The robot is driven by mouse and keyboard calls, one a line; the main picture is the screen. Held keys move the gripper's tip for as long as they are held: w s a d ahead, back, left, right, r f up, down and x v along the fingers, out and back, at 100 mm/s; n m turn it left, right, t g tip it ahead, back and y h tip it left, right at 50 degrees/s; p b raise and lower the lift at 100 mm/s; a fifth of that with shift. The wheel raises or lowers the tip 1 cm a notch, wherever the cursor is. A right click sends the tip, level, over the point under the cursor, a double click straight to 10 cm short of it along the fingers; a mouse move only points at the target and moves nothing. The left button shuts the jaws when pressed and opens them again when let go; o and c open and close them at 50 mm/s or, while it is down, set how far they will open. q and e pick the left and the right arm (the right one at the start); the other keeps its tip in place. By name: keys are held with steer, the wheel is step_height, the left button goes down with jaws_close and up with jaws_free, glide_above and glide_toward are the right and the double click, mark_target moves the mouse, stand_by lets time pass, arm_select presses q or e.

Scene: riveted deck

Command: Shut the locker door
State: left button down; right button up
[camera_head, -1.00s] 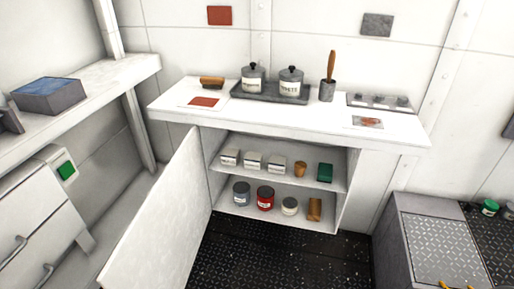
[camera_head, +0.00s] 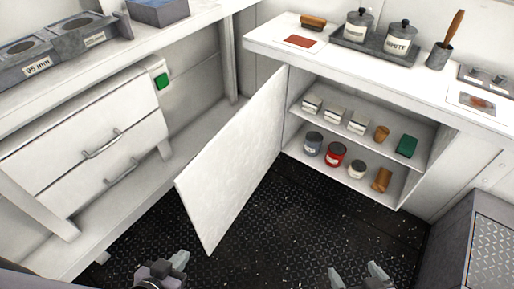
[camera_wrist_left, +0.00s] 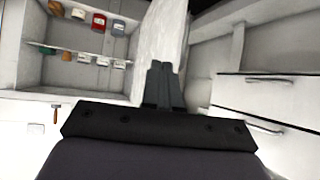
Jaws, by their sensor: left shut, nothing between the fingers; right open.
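The white locker door (camera_head: 232,158) stands wide open, swung out to the left of the locker (camera_head: 408,189), hinged at the locker's left side. Two shelves inside hold small boxes, cans and jars. My left gripper (camera_head: 180,262) is low in the head view, in front of and below the door's free edge, apart from it there. In the left wrist view the shut, empty left fingers (camera_wrist_left: 162,84) overlap the door panel (camera_wrist_left: 160,38); I cannot tell whether they touch. My right gripper (camera_head: 358,270) is open and empty at the bottom, in front of the locker.
A white drawer unit (camera_head: 85,145) with handles stands left, under a counter (camera_head: 110,54). The white worktop (camera_head: 280,36) above the locker holds canisters on a tray. A grey metal box (camera_head: 488,240) stands at right. The dark tread-plate floor (camera_head: 300,215) before the locker is clear.

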arm_select(q)
steer(key=w+a+f+m+g+h+b, duration=0.1)
steer(key=w+a+m+g+h+b, duration=0.3)
steer(key=w, duration=0.7)
steer(key=w+a+r+g+h, duration=0.1)
steer(key=w+a+r+g, duration=0.1)
steer(key=a+r, duration=0.4)
steer(key=w+a+r+g, duration=0.2)
steer(key=w+a+r, duration=0.1)
steer(key=r, duration=0.5)
steer(key=d+f, duration=0.8)
steer(key=d, duration=0.1)
steer(key=shift+s+g, duration=0.3)
steer(key=shift+s, duration=0.05)
steer(key=shift+d, duration=0.2)
